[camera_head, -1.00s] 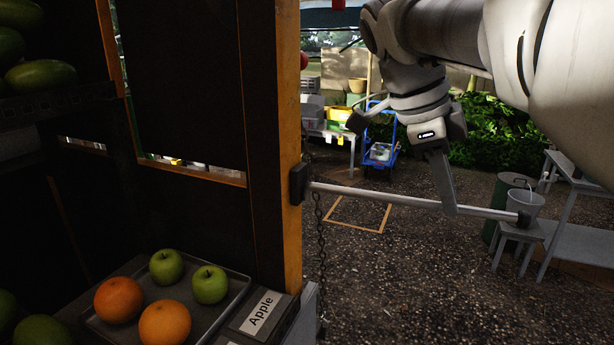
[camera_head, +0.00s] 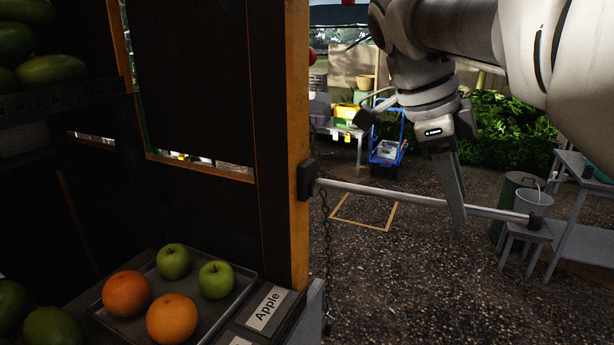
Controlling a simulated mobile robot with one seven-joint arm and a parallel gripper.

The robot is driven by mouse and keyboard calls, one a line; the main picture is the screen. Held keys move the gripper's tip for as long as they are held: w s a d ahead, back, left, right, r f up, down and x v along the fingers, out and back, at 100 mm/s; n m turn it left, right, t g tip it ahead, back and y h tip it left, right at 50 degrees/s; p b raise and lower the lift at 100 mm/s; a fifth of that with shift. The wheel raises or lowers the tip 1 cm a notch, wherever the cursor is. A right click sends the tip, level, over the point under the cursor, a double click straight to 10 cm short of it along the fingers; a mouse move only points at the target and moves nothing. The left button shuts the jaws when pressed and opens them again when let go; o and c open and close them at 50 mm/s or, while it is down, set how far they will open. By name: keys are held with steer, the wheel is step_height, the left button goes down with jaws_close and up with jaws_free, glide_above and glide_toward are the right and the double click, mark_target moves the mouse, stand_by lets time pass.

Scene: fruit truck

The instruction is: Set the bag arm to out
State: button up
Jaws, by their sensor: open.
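The bag arm (camera_head: 385,196) is a thin grey bar. It reaches from a dark bracket (camera_head: 308,179) on the orange wooden post to a dark end cap (camera_head: 533,221) at the right. My gripper (camera_head: 458,210) comes down from above at the bar, right of its middle. One finger shows, and it overlaps the bar in the picture. The other finger is hidden, and I cannot tell whether the visible finger touches the bar. The gripper is open.
The orange post (camera_head: 297,110) and truck wall stand at left. A tray (camera_head: 240,285) holds apples and oranges beside an Apple label (camera_head: 266,308). A chain (camera_head: 326,240) hangs below the bracket. A small stool (camera_head: 525,237) with a bucket (camera_head: 534,203) stands behind the bar's end. Open gravel lies below the bar.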

steer(key=p+v, duration=0.1)
steer(key=v, duration=0.6)
steer(key=shift+r, duration=0.25)
steer(key=shift+a, duration=0.1)
steer(key=s+a+f+n+t+y, duration=0.2)
steer(key=s+f+n+t, duration=0.1)
steer(key=f+n, duration=0.7)
steer(key=s+a+f+n+t+y, duration=0.2)
steer(key=s+f+n, duration=0.4)
steer(key=f+n, duration=0.4)
steer(key=a+n+y, duration=0.1)
steer(key=n, duration=0.2)
steer(key=shift+s+a+f+n+t, duration=0.25)
steer(key=shift+a+f+n+t, duration=0.05)
steer(key=shift+f+n+t, duration=0.1)
